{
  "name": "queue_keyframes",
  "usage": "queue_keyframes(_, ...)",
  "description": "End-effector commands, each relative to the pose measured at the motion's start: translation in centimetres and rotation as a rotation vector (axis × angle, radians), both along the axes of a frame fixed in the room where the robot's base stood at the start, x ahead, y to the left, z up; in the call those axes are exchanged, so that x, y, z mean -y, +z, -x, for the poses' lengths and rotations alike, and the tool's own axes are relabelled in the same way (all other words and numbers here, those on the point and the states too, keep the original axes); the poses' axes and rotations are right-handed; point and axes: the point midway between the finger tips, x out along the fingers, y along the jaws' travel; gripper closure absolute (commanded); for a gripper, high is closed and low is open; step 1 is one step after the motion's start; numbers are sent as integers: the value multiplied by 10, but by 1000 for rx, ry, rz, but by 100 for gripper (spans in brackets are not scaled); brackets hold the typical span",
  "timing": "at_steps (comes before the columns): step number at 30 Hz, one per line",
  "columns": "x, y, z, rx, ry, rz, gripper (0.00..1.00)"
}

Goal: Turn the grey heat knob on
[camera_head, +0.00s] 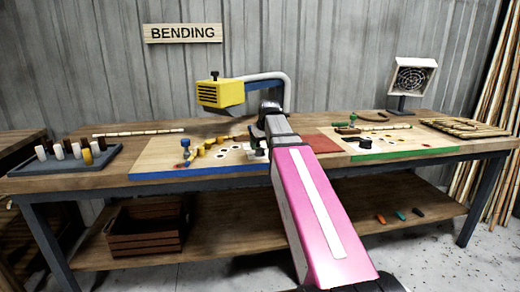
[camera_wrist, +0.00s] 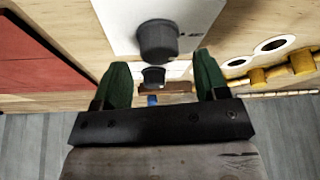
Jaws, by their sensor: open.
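A dark grey knob (camera_wrist: 158,40) stands on a white plate (camera_wrist: 118,18) in the wrist view. My gripper (camera_wrist: 161,62) has its two green fingers apart, one on each side of the view's middle. The grey knob shows just beyond the fingertips, roughly in line with the gap, and no finger visibly touches it. A second, darker round knob (camera_wrist: 153,77) shows in the gap between the fingers. I cannot tell how deep it lies. In the head view my arm hides most of the gripper and the grey knob.
A blue-edged board (camera_head: 165,161) with yellow pegs lies left of my arm, and a green-edged board (camera_head: 400,152) lies right. A yellow heater-like box (camera_head: 220,93) hangs on a bent pipe behind. A red panel (camera_wrist: 35,55) lies beside the white plate.

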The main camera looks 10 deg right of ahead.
Motion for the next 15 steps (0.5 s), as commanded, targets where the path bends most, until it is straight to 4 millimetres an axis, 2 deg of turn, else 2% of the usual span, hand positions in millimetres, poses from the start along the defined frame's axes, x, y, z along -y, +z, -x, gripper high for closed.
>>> queue_keyframes(6, -2, -19, -8, -1, 0, 0, 33)
queue_keyframes(15, -3, -24, -10, 0, 0, 0, 33)
